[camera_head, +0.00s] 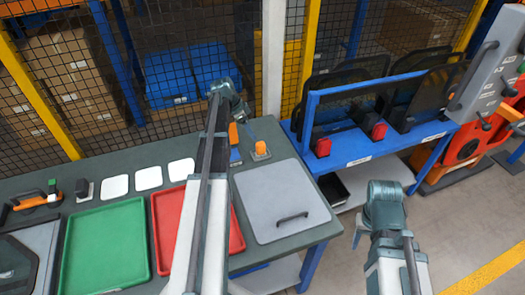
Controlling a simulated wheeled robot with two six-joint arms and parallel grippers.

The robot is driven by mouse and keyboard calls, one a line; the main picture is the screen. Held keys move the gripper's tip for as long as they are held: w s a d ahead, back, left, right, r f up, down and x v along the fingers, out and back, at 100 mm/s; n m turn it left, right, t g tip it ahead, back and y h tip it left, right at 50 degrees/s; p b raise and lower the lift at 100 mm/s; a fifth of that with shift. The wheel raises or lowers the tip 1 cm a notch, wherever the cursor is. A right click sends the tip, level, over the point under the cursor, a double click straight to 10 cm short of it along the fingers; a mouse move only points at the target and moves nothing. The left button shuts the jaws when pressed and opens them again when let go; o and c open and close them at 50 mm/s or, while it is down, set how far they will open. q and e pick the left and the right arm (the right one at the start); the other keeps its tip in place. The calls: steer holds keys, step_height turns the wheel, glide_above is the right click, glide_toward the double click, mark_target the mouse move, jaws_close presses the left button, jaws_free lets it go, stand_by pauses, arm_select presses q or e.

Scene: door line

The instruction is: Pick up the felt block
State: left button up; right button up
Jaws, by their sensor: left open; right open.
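A small dark grey block (82,188) stands near the back left of the dark green workbench (130,165), left of the white pads; it looks like the felt block, but its material is too small to tell. My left arm reaches up across the bench, and my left gripper (246,121) is open over its back right part, near two orange items and well right of the dark block. My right gripper (359,236) is open in front of the blue rack, right of the bench, and is partly hidden by its own arm. Neither gripper touches the block.
A green tray (105,244), a red tray (164,225) and a grey lidded panel (280,200) with a handle lie on the bench. White pads (148,177) line the back. An orange tool (36,201) lies far left. A mesh fence (80,80) stands behind; a blue rack (357,148) stands right.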

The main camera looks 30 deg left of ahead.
mark_target(258, 144)
arm_select(q)
steer(key=b+x, duration=0.6)
steer(key=x, duration=0.1)
steer(key=shift+w+f, duration=0.1)
steer(key=shift+f, duration=0.25)
steer(key=b+x, duration=0.5)
steer(key=shift+f, duration=0.25)
steer(key=shift+r, duration=0.15)
jaws_close()
